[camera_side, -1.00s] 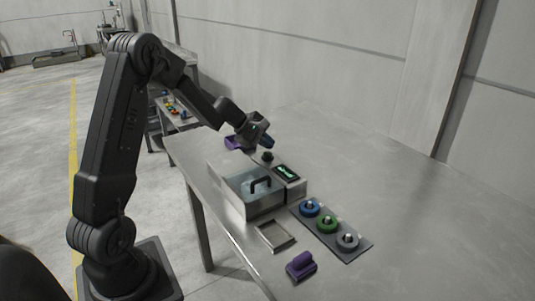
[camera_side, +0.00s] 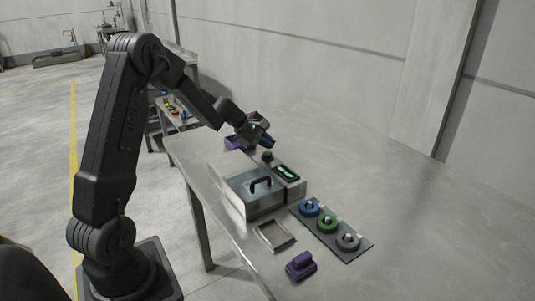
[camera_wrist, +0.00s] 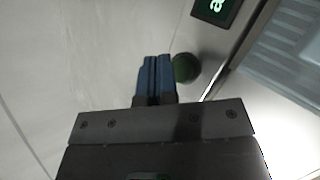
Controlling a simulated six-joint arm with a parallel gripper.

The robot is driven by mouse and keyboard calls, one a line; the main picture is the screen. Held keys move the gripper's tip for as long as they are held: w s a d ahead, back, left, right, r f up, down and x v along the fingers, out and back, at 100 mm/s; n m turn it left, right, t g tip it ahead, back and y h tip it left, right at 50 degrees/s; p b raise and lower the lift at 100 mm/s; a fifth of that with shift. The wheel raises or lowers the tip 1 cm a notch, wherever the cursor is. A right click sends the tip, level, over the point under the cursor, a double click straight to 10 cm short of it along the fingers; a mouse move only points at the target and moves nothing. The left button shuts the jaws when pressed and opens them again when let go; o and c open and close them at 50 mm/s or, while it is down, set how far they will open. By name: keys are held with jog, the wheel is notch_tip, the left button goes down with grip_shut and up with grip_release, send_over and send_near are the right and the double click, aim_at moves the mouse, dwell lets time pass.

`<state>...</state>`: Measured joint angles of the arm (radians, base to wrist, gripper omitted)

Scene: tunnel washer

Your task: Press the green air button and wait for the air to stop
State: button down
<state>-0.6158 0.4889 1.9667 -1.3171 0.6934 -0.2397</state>
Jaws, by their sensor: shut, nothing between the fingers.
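The dark green button (camera_side: 267,156) stands at the back end of the metal washer box (camera_side: 262,205), beside its display. The wrist view shows it as a dark green round cap (camera_wrist: 186,67). My gripper (camera_side: 268,143) is just above and behind it in the side view. In the wrist view its blue fingers (camera_wrist: 154,60) are pressed together, empty, just left of the button and partly overlapping its edge. I cannot tell whether they touch it. The display (camera_side: 286,172) has lit green characters, too small to read, and its corner shows in the wrist view (camera_wrist: 216,8).
In front are an empty metal frame (camera_side: 276,236), a purple block (camera_side: 301,265) and a plate with blue, green and grey knobs (camera_side: 327,223). Another purple piece (camera_side: 233,143) lies behind. The table's right side is clear.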

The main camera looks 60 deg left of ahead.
aim_at(267, 154)
jog(key=shift+f, duration=0.4)
jog(key=shift+f, duration=0.55)
dwell(1.0)
jog(key=shift+r, duration=1)
jog(key=shift+r, duration=2.5)
